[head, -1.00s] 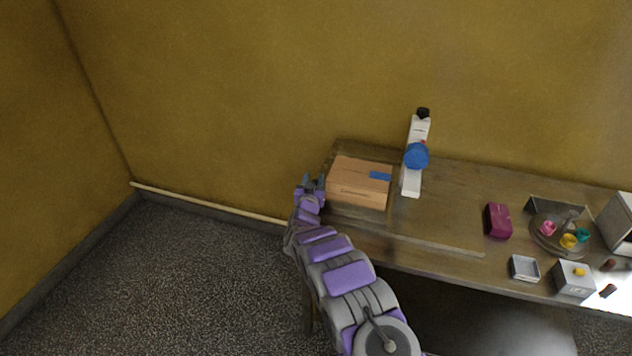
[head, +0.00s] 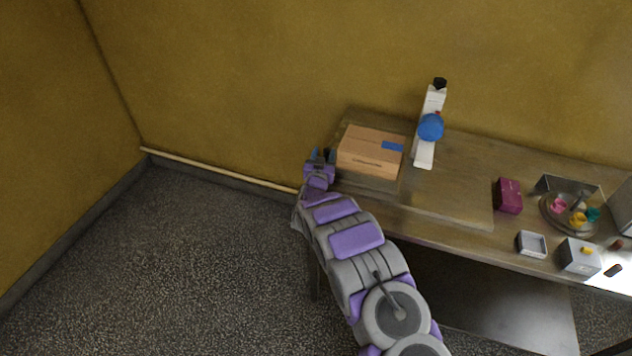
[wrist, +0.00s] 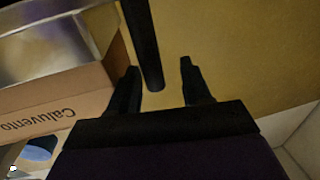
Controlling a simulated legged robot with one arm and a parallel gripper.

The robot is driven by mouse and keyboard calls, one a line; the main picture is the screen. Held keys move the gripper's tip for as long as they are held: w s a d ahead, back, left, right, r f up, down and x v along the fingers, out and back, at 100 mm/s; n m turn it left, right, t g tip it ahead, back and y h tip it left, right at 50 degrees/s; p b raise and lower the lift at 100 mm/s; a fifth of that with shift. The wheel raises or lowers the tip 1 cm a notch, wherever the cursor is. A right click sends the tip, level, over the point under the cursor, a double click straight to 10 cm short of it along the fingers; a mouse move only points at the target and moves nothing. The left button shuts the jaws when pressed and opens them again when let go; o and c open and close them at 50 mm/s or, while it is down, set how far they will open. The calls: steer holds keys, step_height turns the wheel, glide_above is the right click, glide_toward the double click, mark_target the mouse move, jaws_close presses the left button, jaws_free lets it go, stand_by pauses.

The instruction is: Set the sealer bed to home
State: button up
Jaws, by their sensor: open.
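The sealer shows as a white upright (head: 433,103) with a round blue head (head: 431,127), at the back of the bench. A flat bed (head: 440,211) seems to run along the bench front. A brown carton (head: 371,152) with a blue patch stands left of the upright; its lettered side also shows in the wrist view (wrist: 45,118). My gripper (head: 322,155) is open, just left of the carton. In the wrist view a dark bar (wrist: 142,45) reaches down between my open fingers (wrist: 160,85); I cannot tell whether they touch it.
On the bench's right are a maroon box (head: 508,196), a small grey tray (head: 531,244), a round tray (head: 550,212) with coloured pieces and a grey box (head: 580,257). The yellow wall (head: 230,80) stands close behind. The floor at left is clear.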

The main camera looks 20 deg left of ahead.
steer(key=s+d+p, duration=0.1)
steer(key=s+d, duration=0.1)
steer(key=s, duration=1.2)
steer(key=shift+p, duration=0.3)
steer(key=shift+f, duration=0.1)
steer(key=shift+w, duration=0.1)
steer(key=s+d+r+m+g, duration=0.1)
steer(key=s+d+r+g, duration=0.2)
steer(key=d+r+g, duration=0.4)
steer(key=s+d+r+g, duration=0.2)
steer(key=s+d+r, duration=0.15)
steer(key=d, duration=0.55)
steer(key=s+d+r+g, duration=0.3)
steer(key=s+d, duration=0.3)
steer(key=s, duration=0.7)
steer(key=s+d+r+g+h, duration=0.1)
steer(key=s+d+r+g, duration=0.2)
steer(key=s+d, duration=0.4)
steer(key=s+d+r+g+h, duration=0.1)
steer(key=s+d+r+g, duration=0.2)
steer(key=s, duration=1.8)
steer(key=d+g, duration=0.1)
steer(key=d, duration=0.3)
steer(key=shift+r+g, duration=0.15)
steer(key=shift+g, duration=0.15)
